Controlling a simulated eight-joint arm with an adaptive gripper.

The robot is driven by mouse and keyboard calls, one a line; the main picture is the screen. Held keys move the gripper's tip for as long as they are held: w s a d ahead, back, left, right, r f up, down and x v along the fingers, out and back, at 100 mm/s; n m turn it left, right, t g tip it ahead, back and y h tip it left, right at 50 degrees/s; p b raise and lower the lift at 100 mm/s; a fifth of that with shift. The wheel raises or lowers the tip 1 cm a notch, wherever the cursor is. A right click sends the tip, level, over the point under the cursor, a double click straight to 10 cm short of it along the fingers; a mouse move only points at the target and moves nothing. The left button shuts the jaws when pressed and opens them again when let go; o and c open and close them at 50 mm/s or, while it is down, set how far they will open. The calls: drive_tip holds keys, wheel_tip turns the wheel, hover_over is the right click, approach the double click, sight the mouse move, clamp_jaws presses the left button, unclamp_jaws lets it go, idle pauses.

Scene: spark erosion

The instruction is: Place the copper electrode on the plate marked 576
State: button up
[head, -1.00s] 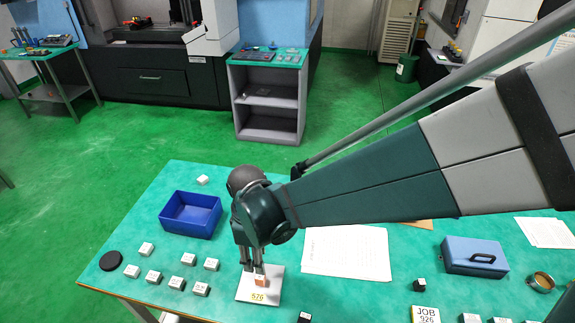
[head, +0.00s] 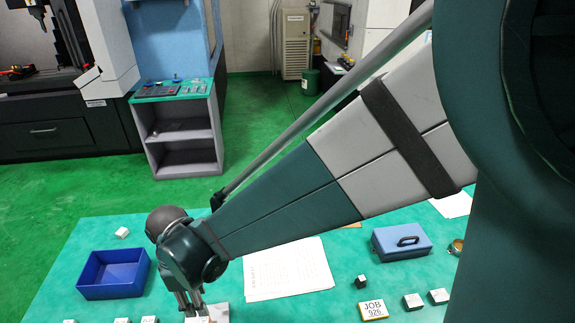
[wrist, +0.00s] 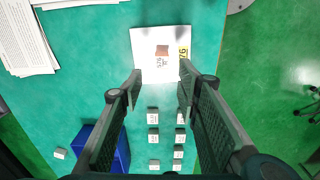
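The copper electrode (wrist: 162,50), a small orange-brown block, rests on a white plate (wrist: 147,70) in the wrist view. The plate bears a yellow 576 label (wrist: 184,51) at its right edge. My gripper (wrist: 161,73) is open, with a clear gap between its two fingers. The electrode shows beyond the fingertips, between their lines, and neither finger visibly grips it. In the head view my gripper (head: 190,304) hangs at the plate (head: 221,313), which is cut by the bottom edge. The electrode cannot be made out there.
A blue bin (head: 115,274) stands left on the green table. White-topped small blocks (wrist: 153,118) stand in rows near the plate. Paper sheets (head: 288,268), a blue box with a handle (head: 402,243) and a JOB 926 plate (head: 373,310) lie to the right.

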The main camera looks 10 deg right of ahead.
drive_tip(key=w+d+r+m+t, duration=0.1)
drive_tip(key=w+d+r+m, duration=0.3)
drive_tip(key=d+r, duration=0.45)
drive_tip(key=s+d+r+m+t, duration=0.1)
drive_tip(key=d+r+m+t, duration=0.1)
drive_tip(key=d, duration=0.8)
drive_tip(key=s+d+r+m+t, duration=0.2)
drive_tip(key=d+r+m, duration=0.2)
drive_tip(key=d+m, duration=0.3)
drive_tip(key=s+d+r+m+t, duration=0.2)
drive_tip(key=d+r+m, duration=0.2)
drive_tip(key=d, duration=1)
drive_tip(key=shift+s+d+m, duration=0.2)
drive_tip(key=shift+s+m, duration=0.05)
drive_tip(key=shift+m, duration=0.15)
